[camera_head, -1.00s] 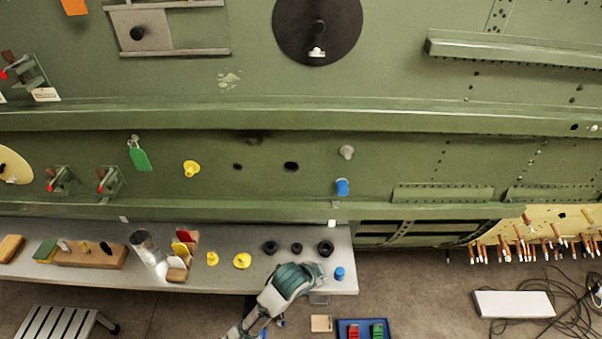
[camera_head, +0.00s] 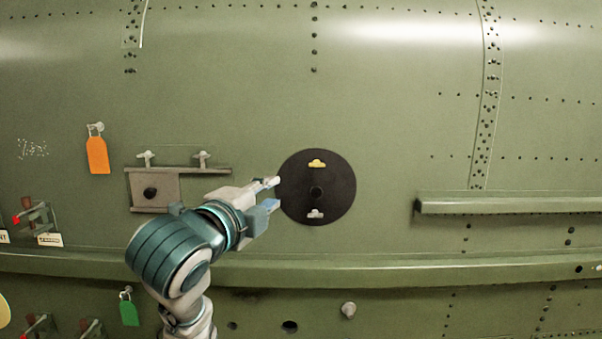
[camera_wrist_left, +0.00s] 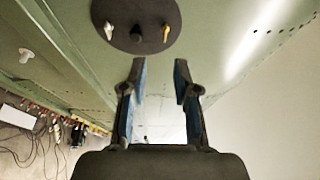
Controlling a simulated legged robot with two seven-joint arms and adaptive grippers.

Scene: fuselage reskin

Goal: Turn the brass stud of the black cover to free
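The black cover (camera_head: 335,190) is a round disc on the green wall. Its brass stud (camera_head: 317,163) is near the top, with a dark knob (camera_head: 316,192) in the middle and a silver stud (camera_head: 315,213) below. My left gripper (camera_head: 275,193) is open and empty at the cover's left edge, fingers pointing right. In the left wrist view the cover (camera_wrist_left: 150,42) lies beyond the open fingertips (camera_wrist_left: 160,65), with the brass stud (camera_wrist_left: 166,32) at its right and the silver stud (camera_wrist_left: 108,30) at its left. My right gripper is not in view.
A grey plate with a black knob (camera_head: 152,193) sits left of the cover under a rail. An orange tag (camera_head: 97,155) and a green tag (camera_head: 129,312) hang at left. A ledge (camera_head: 510,204) juts out at right.

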